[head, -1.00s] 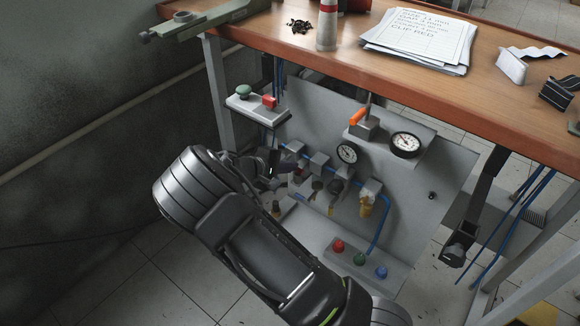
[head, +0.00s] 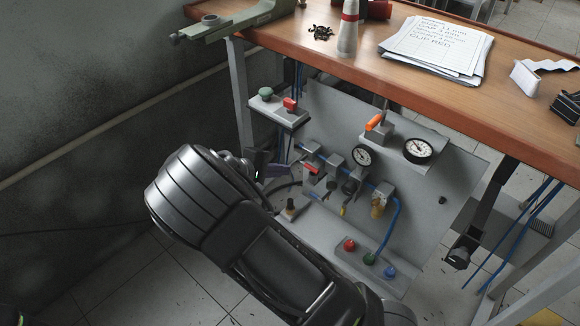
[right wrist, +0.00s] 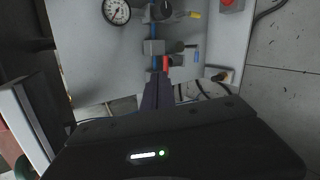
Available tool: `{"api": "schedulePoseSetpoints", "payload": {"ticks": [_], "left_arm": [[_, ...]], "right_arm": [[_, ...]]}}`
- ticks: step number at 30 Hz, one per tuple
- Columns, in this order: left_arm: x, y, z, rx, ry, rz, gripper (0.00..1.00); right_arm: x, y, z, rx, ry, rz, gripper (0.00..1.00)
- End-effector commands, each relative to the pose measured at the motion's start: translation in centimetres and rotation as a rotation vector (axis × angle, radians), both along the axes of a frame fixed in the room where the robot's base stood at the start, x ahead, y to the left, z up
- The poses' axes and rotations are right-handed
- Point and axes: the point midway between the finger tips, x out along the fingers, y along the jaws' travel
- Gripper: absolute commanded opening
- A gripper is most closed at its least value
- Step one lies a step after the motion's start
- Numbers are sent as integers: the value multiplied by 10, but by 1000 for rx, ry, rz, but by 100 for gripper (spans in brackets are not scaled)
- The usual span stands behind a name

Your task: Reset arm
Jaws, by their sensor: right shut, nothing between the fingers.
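My right arm comes in from the bottom of the head view, and its gripper (head: 284,170) is just left of the pneumatic panel (head: 420,205). In the right wrist view its dark fingers (right wrist: 158,92) are together and empty, pointing toward the row of valves. A valve with a red handle (head: 311,168) sits at the left of the blue air line, close to the fingertips. Whether they touch cannot be told.
The wooden workbench (head: 480,110) overhangs above; floor is clear at left.

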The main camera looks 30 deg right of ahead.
Motion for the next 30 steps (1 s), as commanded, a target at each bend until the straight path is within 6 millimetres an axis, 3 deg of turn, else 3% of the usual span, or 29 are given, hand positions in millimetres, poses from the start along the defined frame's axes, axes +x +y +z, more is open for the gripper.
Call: {"api": "schedulePoseSetpoints", "payload": {"ticks": [20, 23, 26, 30], "left_arm": [[0, 0, 1, 0, 0, 0, 36], [0, 0, 1, 0, 0, 0, 36], [0, 0, 1, 0, 0, 0, 36], [0, 0, 1, 0, 0, 0, 36]], "right_arm": [[-3, 4, 0, 6, 5, -1, 0], [-10, 4, -14, 36, 24, -5, 0], [-25, 6, -45, 108, 61, -15, 0], [-67, 21, -115, 294, 137, -47, 0]]}}
